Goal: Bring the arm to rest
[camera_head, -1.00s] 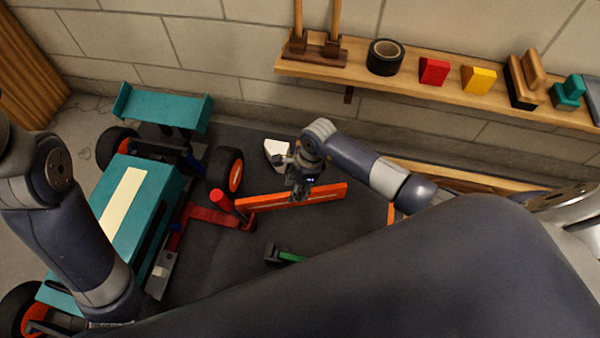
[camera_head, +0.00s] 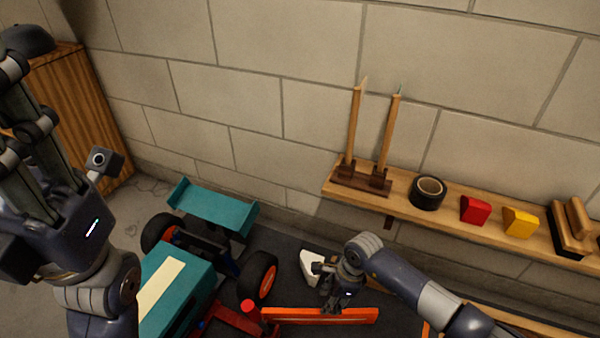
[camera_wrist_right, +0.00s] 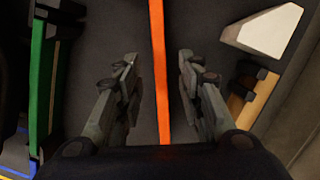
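My left arm is raised at the left of the head view. Its gripper (camera_head: 30,95) points up, above and left of the teal racecar (camera_head: 190,300), and touches nothing visible. Its fingertips overlap, so its opening is unclear. My right gripper (camera_head: 333,298) is low over the dark mat, behind the long orange bar (camera_head: 300,316). In the right wrist view its two fingers (camera_wrist_right: 157,72) are open and apart, with the orange bar (camera_wrist_right: 160,60) running between them. A gap shows on both sides of the bar.
A wall shelf (camera_head: 405,204) holds a black tape roll (camera_head: 427,194), red (camera_head: 474,210) and yellow (camera_head: 520,222) blocks, and two upright wooden handles (camera_head: 355,125). A wooden cabinet (camera_head: 85,120) stands at left. A white wedge (camera_wrist_right: 265,30) and green piece (camera_wrist_right: 40,85) lie near my right gripper.

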